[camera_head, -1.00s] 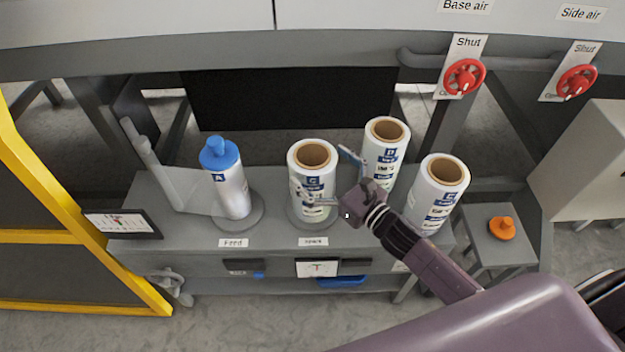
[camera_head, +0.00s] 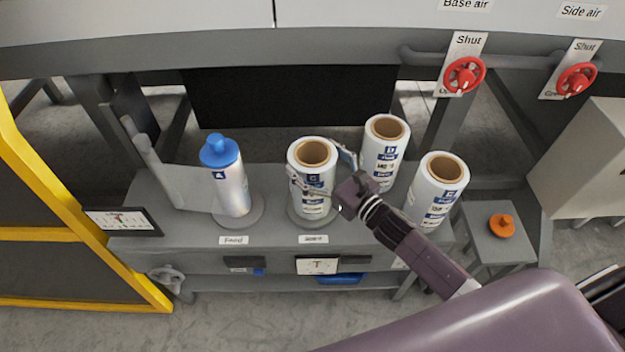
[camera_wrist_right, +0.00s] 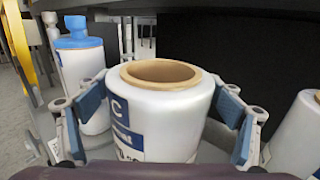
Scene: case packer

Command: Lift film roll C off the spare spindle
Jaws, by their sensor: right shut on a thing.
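Film roll C (camera_head: 313,178) is a white roll with a brown core and blue labels. It stands upright at the spare station, whose round base shows under it; the spindle itself is hidden. My right gripper (camera_head: 322,172) is shut around the roll's upper part, one finger on each side. In the right wrist view, roll C (camera_wrist_right: 165,115) stands between the blue finger pads of the gripper (camera_wrist_right: 160,112). My left gripper is not in view.
Roll A (camera_head: 232,190) with a blue cap stands on the feed station to the left. Roll D (camera_head: 385,150) and another white roll (camera_head: 437,190) stand close by on the right. Red valve handwheels (camera_head: 464,76) are above. An orange knob (camera_head: 501,226) sits on a small stand.

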